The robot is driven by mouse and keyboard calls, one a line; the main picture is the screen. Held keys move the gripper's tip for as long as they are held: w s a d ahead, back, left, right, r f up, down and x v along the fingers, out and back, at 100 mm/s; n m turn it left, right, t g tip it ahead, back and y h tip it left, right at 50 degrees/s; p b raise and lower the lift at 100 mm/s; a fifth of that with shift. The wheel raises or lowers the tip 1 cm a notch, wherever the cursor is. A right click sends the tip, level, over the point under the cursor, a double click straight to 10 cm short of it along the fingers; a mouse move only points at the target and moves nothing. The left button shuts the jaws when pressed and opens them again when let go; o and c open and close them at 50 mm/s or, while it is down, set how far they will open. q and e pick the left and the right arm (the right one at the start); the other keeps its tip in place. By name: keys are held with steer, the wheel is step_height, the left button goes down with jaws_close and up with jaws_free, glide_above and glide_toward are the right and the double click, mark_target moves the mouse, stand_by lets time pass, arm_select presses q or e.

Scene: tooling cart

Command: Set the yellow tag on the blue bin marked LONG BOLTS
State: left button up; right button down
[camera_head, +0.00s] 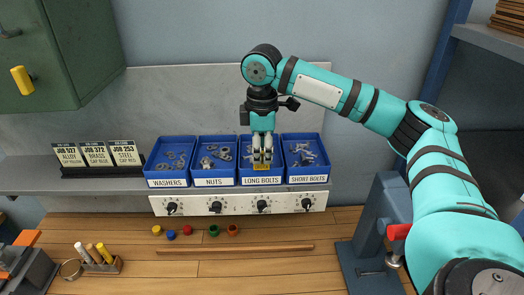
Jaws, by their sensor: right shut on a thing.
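Four blue bins stand in a row on the grey shelf. The blue bin marked LONG BOLTS (260,181) is the third from the left. My right gripper (262,160) points down over this bin's front part. It is shut on the yellow tag (262,167), which shows as a small yellow patch below the fingertips, just above the bin's white label. I cannot tell whether the tag touches the bin. The gripper hides much of the bin's inside. My left gripper is not in view.
Beside it stand the SHORT BOLTS bin (308,181), NUTS bin (214,182) and WASHERS bin (167,183). A control strip with knobs (239,204) runs below. Job cards (95,155) stand at left. The wooden bench (220,270) holds coloured caps, a wooden strip and markers.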

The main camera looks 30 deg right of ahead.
steer(key=shift+f, duration=0.1)
stand_by(0.3)
steer(key=shift+f, duration=0.4)
steer(key=shift+f, duration=0.1)
stand_by(0.3)
steer(key=c, duration=0.9)
jaws_free()
steer(key=shift+r, duration=3.5)
steer(key=shift+a, duration=0.1)
